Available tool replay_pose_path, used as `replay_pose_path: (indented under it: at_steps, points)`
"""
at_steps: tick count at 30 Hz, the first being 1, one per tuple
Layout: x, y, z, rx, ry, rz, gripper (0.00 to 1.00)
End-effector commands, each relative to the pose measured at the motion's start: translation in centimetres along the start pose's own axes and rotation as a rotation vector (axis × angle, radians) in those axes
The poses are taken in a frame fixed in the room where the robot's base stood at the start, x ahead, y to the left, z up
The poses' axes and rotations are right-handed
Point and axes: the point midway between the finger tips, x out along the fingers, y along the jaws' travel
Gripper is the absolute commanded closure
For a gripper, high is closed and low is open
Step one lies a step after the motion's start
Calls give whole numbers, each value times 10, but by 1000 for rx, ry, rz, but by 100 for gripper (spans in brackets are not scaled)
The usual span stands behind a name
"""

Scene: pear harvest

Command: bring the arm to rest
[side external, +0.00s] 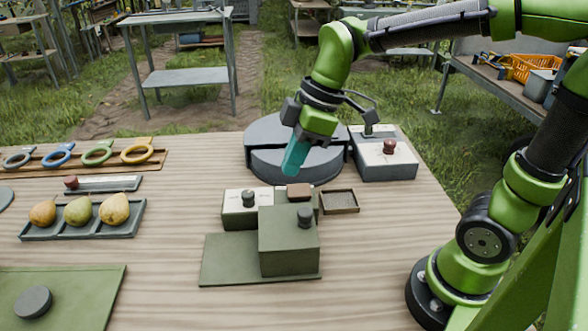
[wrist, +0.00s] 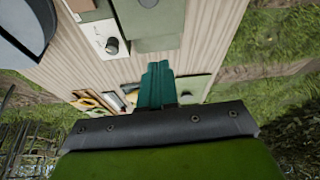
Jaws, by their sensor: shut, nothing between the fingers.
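My gripper (side external: 294,158) has teal fingers that are shut with nothing between them. It hangs tilted above the wooden table, in front of a round grey turntable-like drum (side external: 262,165) and above a small white-topped box with a black knob (side external: 235,205). In the wrist view the teal fingers (wrist: 157,85) are together, and the white-topped box (wrist: 98,38) shows beyond them to the upper left. I cannot tell the exact height of the fingertips above the table.
An olive box (side external: 288,245) with a dark knob stands on an olive base. A grey tray (side external: 130,232) holds three pears at the left. Coloured rings lie on a wooden rack (side external: 40,166). A grey box with a brown knob (side external: 385,170) stands at the back right. The front right tabletop is clear.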

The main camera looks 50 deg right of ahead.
Motion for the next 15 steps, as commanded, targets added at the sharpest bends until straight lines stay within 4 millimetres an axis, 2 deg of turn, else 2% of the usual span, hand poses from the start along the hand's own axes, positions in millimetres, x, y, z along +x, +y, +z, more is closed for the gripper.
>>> replay_pose_path:
  at_steps: [4, 12, 15]
  points:
    - [1, 3, 17, 298, 6, 47, 100]
    - [-29, -1, 71, 995, 222, 191, 100]
    - [-38, -5, 84, 1121, 309, 203, 100]
